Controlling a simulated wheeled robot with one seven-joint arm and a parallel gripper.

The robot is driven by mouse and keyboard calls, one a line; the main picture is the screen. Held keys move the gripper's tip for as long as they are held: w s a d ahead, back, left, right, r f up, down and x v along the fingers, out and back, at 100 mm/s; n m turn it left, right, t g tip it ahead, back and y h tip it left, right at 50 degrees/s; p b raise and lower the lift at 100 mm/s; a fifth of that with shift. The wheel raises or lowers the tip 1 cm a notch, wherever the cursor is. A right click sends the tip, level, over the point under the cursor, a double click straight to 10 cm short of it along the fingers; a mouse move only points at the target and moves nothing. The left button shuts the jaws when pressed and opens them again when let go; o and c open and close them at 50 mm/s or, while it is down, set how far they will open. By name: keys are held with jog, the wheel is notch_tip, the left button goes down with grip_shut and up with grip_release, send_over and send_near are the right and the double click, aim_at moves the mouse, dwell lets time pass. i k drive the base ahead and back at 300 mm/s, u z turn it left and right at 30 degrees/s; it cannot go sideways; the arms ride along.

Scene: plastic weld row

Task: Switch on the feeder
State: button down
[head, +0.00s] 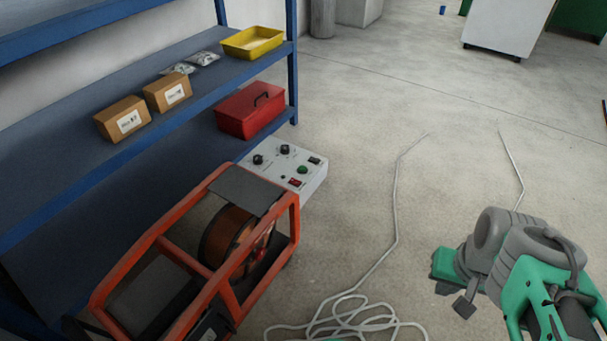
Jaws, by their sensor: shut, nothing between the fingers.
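The feeder (170,250) is an orange-framed unit with a copper-coloured wire spool (228,236) inside, standing at the lower left. A pale grey control box (315,184) is at its far end, close by the shelf. Its top carries two black knobs (285,149), a round green button (302,169), a red switch (295,182) and a small dark switch (314,160). Which way the red switch is set is too small to tell. My gripper (464,304), on my green and grey arm at the lower right, is shut and empty, well to the right of the box and apart from it.
A blue shelf rack (200,80) on the left holds two cardboard boxes (123,119), a yellow tray (252,42) and a red toolbox (250,110). A pale cable (395,215) lies on the floor, coiled near the front. Floor between box and arm is otherwise clear.

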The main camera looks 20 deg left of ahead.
aim_at(297, 183)
jog(key=z, duration=0.05)
jog(key=i, duration=0.55)
jog(key=u, duration=2.6)
